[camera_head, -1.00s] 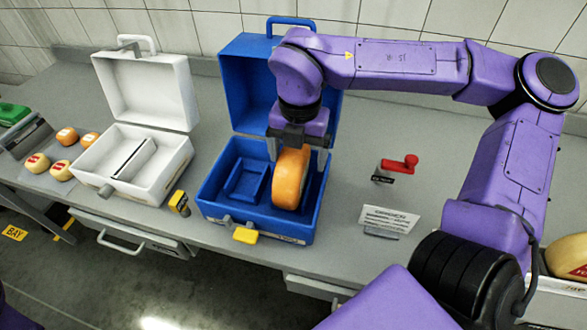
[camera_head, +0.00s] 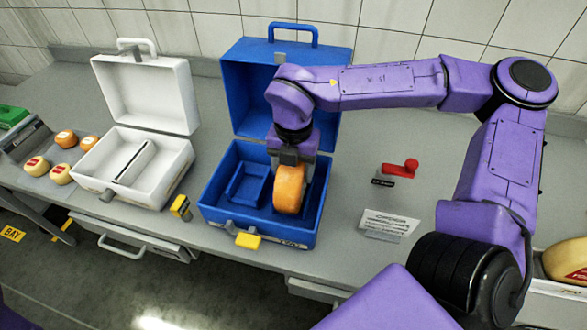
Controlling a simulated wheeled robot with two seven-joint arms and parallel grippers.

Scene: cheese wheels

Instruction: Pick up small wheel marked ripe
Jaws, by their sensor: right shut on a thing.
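My right gripper (camera_head: 289,165) points down into the open blue case (camera_head: 222,222) and is shut on an orange cheese wheel (camera_head: 289,190). The wheel stands on edge in the right part of the case; I cannot tell whether it touches the floor of the case. Several small wheels lie at the far left: two orange ones with pale labels (camera_head: 66,139) (camera_head: 89,144) and two pale yellow ones with red labels (camera_head: 36,166) (camera_head: 60,175). Their label words are too small to read. My left gripper is not in view.
An open white case (camera_head: 180,172) with a divider stands left of the blue one. A yellow-and-black item (camera_head: 180,207) sits between them. A red-handled item (camera_head: 405,168) and a printed card (camera_head: 388,224) are to the right. A larger wheel (camera_head: 568,258) shows at the right edge.

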